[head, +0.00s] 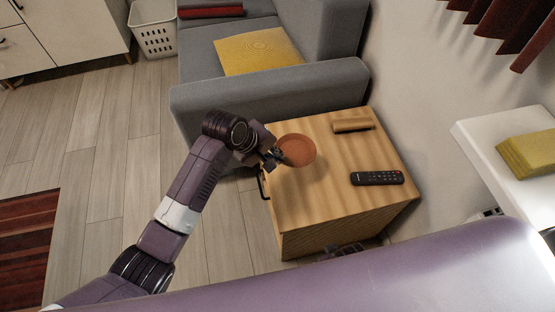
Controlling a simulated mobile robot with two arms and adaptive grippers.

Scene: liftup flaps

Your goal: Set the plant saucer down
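The plant saucer (299,149) is a round, shallow, terracotta-coloured dish. It is over the left part of a light wooden cabinet top (335,205), with a soft shadow on the wood below it. My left gripper (277,157) reaches in from the left and its fingers meet the saucer's left rim; it appears shut on that rim. Whether the saucer touches the wood is hard to tell. A dark mechanical piece, possibly my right gripper, shows at the cabinet's lower front edge, mostly hidden behind my purple arm; its fingers cannot be made out.
A black remote (377,178) lies on the cabinet's right side and a small wooden block (353,125) at its back. The front middle is bare. A grey sofa (270,101) with a yellow cushion (257,51) stands behind. A white shelf (483,140) is at right.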

